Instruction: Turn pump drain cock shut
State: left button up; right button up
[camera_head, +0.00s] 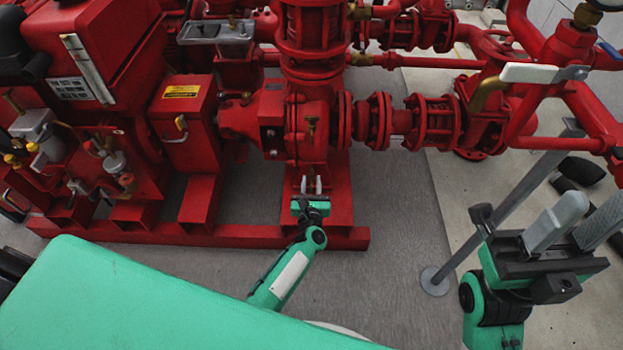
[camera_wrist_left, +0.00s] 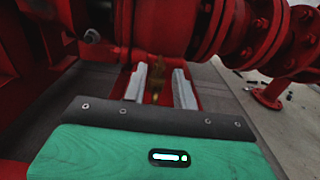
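The pump (camera_head: 300,125) is a red casing with flanged pipes on a red base frame. In the left wrist view a small brass-coloured fitting (camera_wrist_left: 157,68), seemingly the drain cock, shows dimly under the red casing, between the finger lines. Its lever position is not clear. In the head view I cannot make it out. My left gripper (camera_head: 311,185) is low in front of the pump, fingers pointing at the casing's underside. In the left wrist view its pale fingers (camera_wrist_left: 160,86) stand apart with a gap. My right gripper (camera_head: 572,222) is at the right, fingers apart and empty.
A red base rail (camera_head: 235,235) runs along the front. A grey post (camera_head: 500,215) stands on the floor near my right gripper. A red pipe with a white-handled lever valve (camera_head: 528,73) is at upper right. The grey floor (camera_head: 400,215) right of the base is clear.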

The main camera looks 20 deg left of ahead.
pick_arm(q)
jog(key=shift+x, duration=1.2)
grip_shut()
